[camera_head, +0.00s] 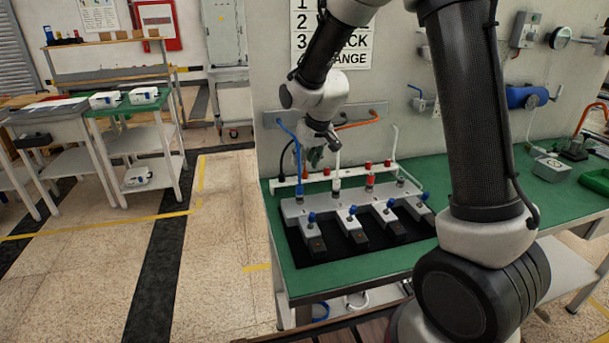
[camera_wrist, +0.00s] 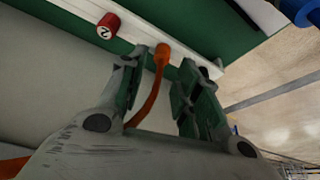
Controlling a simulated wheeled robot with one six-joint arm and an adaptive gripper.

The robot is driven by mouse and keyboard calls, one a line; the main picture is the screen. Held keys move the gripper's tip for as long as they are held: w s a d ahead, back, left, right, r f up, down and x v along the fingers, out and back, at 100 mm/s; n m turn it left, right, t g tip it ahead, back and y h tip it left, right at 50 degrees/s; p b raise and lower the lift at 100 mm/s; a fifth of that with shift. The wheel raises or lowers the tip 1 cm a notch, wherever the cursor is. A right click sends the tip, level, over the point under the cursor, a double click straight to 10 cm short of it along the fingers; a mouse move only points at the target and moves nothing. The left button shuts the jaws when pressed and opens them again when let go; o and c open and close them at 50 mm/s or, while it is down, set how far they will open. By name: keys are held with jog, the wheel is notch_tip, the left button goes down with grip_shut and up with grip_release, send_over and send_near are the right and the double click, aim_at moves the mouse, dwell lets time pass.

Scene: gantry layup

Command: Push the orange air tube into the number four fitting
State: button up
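The orange air tube (camera_wrist: 153,95) runs between the two fingers of my gripper (camera_wrist: 165,88) in the wrist view. Its thicker orange end (camera_wrist: 162,54) is at the white rail (camera_wrist: 68,10); whether it sits in the rail or just above it I cannot tell. The fingers stand apart, with a gap beside the tube. In the head view my gripper (camera_head: 318,155) is low over the rail's left part and hides the tube's end; an upper stretch of the orange tube (camera_head: 358,124) shows at the wall. I cannot pick out a fitting marked four.
A red cap marked 2 (camera_wrist: 107,26) stands on the rail beside the tube. The grey fixture block (camera_head: 350,203) with blue-knobbed clamps lies in front on the green bench (camera_head: 290,273). Blue (camera_head: 296,155) and white tubes (camera_head: 395,145) rise close by. A black tube is left of my gripper.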

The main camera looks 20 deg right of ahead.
aim_at(305, 173)
jog(key=x, duration=0.2)
jog(key=shift+w+f, duration=0.15)
jog(key=shift+f, duration=0.1)
jog(key=c, duration=0.7)
